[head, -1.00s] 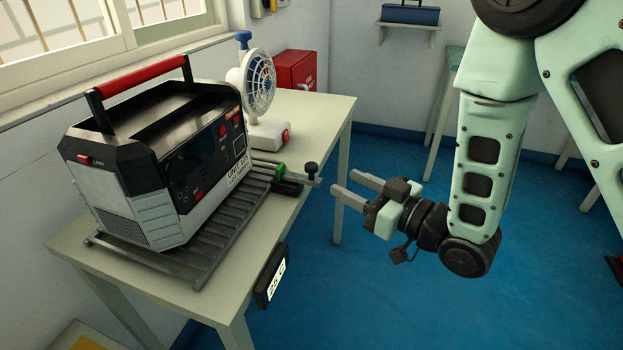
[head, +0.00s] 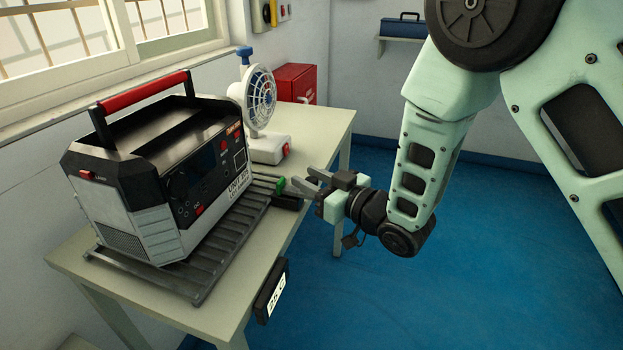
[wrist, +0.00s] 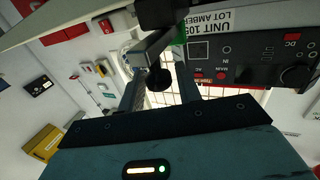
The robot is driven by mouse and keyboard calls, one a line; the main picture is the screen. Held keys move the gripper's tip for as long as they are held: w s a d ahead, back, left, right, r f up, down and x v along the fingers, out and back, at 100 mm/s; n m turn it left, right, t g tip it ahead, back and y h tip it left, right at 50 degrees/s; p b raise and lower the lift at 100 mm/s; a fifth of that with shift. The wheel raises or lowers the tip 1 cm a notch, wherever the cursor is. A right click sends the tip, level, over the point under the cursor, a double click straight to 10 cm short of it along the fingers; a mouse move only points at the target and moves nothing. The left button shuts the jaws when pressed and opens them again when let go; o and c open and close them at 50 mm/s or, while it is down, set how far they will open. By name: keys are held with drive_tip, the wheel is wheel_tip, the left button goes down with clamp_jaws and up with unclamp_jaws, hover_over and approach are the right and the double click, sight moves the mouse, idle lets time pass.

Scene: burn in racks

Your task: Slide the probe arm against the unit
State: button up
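The unit (head: 165,175) is a black and silver box with a red carry handle, upright on a ribbed rack (head: 225,250). In the wrist view its labelled front panel (wrist: 245,55) is at upper right. The probe arm is a grey bar with a green part (head: 280,185) and a black end knob (wrist: 159,79), at the rack's right end beside the unit. My gripper (head: 301,176) is at the bar's outer end, its two fingers apart. In the wrist view the knob shows between the fingers; contact cannot be told. In the head view the fingers hide the knob.
A white and blue fan (head: 258,100) stands behind the rack on the pale table (head: 320,120), with a red box (head: 296,82) beyond. A small display (head: 271,291) hangs at the table's front edge. The blue floor right of the table is clear.

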clamp_jaws()
drive_tip(key=w+a, duration=0.1)
drive_tip(key=a, duration=0.1)
drive_tip(key=a+b, duration=0.1)
drive_tip(key=a, duration=0.1)
drive_tip(key=w+a+b, duration=0.1)
drive_tip(key=a, duration=0.2)
drive_tip(key=shift+w, duration=0.3)
drive_tip(key=shift+o, duration=1.7)
unclamp_jaws()
drive_tip(key=p+v, duration=0.4)
drive_tip(key=v, duration=1.3)
drive_tip(key=shift+s+p, duration=0.2)
drive_tip(key=shift+p, duration=0.1)
drive_tip(key=shift+d, duration=0.1)
